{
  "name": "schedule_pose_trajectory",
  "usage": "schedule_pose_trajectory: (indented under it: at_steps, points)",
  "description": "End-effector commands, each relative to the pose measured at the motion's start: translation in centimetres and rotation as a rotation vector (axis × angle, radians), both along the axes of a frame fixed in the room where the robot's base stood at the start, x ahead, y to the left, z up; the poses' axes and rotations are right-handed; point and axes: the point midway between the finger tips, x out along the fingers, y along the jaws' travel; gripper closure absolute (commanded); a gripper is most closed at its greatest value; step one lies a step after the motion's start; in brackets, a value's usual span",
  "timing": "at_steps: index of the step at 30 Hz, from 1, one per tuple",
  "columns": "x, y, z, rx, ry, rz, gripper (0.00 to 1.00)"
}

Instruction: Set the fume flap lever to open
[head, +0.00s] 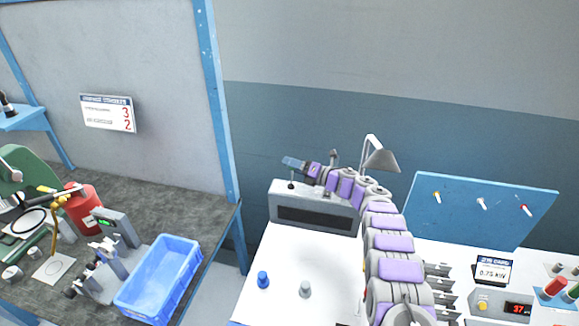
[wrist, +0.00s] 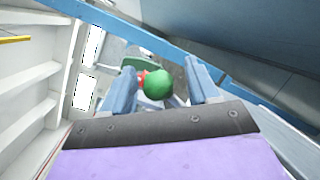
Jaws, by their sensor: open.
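A grey box with a dark front slot (head: 318,214) stands at the back left of the white bench. A short dark lever (head: 291,181) rises from its top left, and my gripper (head: 291,163) is just above that lever. In the wrist view my gripper (wrist: 164,82) is open, with its two blue fingers apart. A green ball (wrist: 158,84) appears between the fingers, apart from both. I cannot tell whether it is a lever knob. No marking for the flap's open position can be read.
A second upright part (head: 334,156) and a grey lamp (head: 381,160) stand behind my arm. A blue tool panel (head: 480,207) is at the right. A blue post (head: 218,100) stands left of the box. A blue bin (head: 160,274) is on the dark left bench.

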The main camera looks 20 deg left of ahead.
Motion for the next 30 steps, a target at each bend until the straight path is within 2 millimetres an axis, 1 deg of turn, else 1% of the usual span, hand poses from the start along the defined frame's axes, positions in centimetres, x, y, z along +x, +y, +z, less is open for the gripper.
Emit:
schedule_pose_trajectory:
  at_steps: [1, 3, 7, 18, 30]
  points:
    - [0.0, 0.5, -0.1, 0.0, -0.002, 0.001, 0.41]
    - [0.1, 1.0, -0.2, -0.002, -0.002, 0.0, 0.41]
    - [0.2, 1.4, -0.1, -0.002, -0.001, 0.0, 0.41]
    - [0.3, 1.3, 0.1, 0.001, 0.0, 0.0, 0.41]
    - [0.3, 1.6, -0.1, -0.002, -0.001, 0.0, 0.79]
